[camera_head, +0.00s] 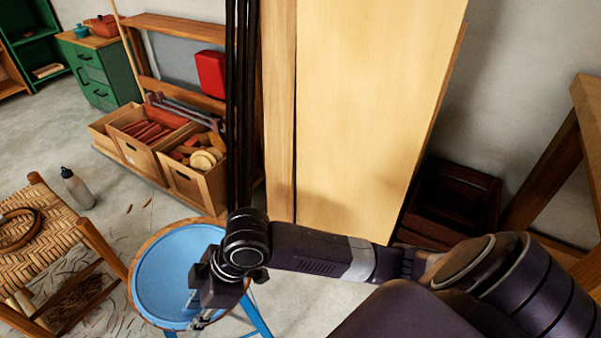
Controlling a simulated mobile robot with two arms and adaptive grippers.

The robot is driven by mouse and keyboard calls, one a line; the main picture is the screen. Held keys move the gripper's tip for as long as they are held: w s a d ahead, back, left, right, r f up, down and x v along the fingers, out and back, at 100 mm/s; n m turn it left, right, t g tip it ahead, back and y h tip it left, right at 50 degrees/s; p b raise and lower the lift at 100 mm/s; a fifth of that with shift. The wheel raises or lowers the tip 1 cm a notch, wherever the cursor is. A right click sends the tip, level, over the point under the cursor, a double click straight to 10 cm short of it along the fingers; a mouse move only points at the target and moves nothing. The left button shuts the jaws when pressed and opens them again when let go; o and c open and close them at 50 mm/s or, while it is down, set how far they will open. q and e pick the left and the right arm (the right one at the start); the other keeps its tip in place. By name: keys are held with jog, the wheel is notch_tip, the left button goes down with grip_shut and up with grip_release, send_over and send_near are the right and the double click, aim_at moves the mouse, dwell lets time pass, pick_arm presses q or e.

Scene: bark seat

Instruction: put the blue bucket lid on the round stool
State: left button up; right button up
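The round stool (140,254) stands at the lower middle left, with a brown rim and blue legs. A round blue disc, which looks like the blue bucket lid (172,270), covers most of its top, inside the rim. I cannot tell whether the disc rests on the seat or is just above it. My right gripper (194,309) points down over the right, near part of the disc. Its wrist hides part of the disc and stool. The fingers are small and dark, so their opening and any contact are unclear. My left gripper is not in view.
A woven chair (48,246) with a brown ring on its seat stands left of the stool. A grey bottle (77,188) stands behind it. Cardboard boxes (150,158) sit on a low shelf. Tall pale boards (370,110) stand behind my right arm. Shavings litter the floor.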

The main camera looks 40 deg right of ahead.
jog(key=s+d+f+m+h, duration=0.2)
jog(key=s+d+f+m, duration=0.2)
jog(key=s+d, duration=0.3)
jog(key=s+d+f+m+h, duration=0.3)
jog(key=s+d+m, duration=0.3)
jog(key=d, duration=0.3)
jog(key=shift+s+f+m+t, duration=0.3)
jog(key=shift+s+f+m, duration=0.1)
jog(key=shift+f, duration=0.45)
jog(key=shift+d, duration=0.1)
